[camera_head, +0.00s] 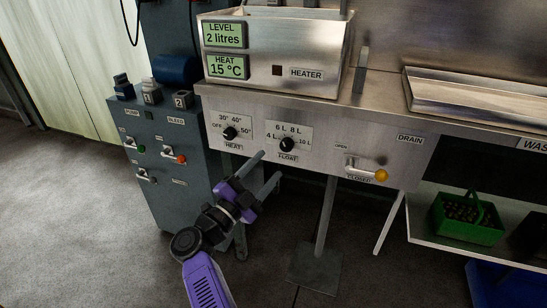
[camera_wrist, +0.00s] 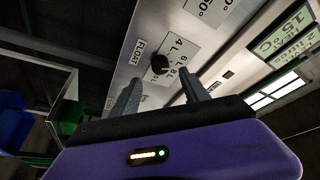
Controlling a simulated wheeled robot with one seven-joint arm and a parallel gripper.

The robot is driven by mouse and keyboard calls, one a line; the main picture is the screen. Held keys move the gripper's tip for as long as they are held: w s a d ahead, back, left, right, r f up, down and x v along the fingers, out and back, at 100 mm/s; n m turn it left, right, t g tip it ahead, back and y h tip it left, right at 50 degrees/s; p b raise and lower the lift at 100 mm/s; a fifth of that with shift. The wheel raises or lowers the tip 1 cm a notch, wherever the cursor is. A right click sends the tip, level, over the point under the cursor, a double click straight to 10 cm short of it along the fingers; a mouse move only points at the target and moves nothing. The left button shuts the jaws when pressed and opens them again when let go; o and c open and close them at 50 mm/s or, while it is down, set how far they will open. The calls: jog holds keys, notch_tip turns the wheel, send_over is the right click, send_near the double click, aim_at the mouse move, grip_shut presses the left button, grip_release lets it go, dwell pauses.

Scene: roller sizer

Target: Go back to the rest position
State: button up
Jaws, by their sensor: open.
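My gripper (camera_head: 262,172) is open and empty, in the middle of the head view, in front of and below the steel panel. Its two grey fingers point up toward the panel, with a gap between them. In the wrist view my gripper (camera_wrist: 160,97) has its fingers spread, with the black float knob (camera_wrist: 160,64) just beyond them. In the head view the float knob (camera_head: 287,144) is up and right of the fingertips, and the heat knob (camera_head: 229,133) is up and left. I cannot tell whether a fingertip touches the panel.
A steel tank (camera_head: 279,58) reads 2 litres and 15 °C. The drain lever (camera_head: 366,172) with a yellow ball is to the right. A grey control cabinet (camera_head: 160,190) stands left. A green crate (camera_head: 464,228) sits on the lower right shelf. Open floor lies at lower left.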

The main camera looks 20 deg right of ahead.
jog(key=shift+s+a+f, duration=0.15)
jog(key=shift+s+a, duration=0.1)
jog(key=shift+a, duration=0.1)
notch_tip(320, 180, up, 6)
jog(key=w+a+n+t+y, duration=0.1)
jog(key=w+a+t, duration=0.1)
jog(key=t, duration=0.2)
jog(key=s+d+r+n+t+y, duration=0.2)
jog(key=s+n+t+y, duration=0.3)
jog(key=n+t, duration=0.2)
jog(key=s+d+f+n+g+y, duration=0.25)
jog(key=s+f+n+y, duration=0.2)
jog(key=s, duration=1.15)
jog(key=s+d+f+n+g+y, duration=0.2)
jog(key=s+f+n+g+y, duration=0.3)
jog(key=s, duration=1.1)
jog(key=s+d+f+n+g+y, duration=0.15)
jog(key=s+f+n, duration=0.35)
jog(key=s, duration=1.1)
notch_tip(320, 180, up, 23)
jog(key=m+p, duration=0.1)
jog(key=p, duration=2.3)
jog(key=shift+w+d+f+t, duration=0.2)
jog(key=shift+d+t, duration=0.1)
jog(key=shift+d, duration=0.15)
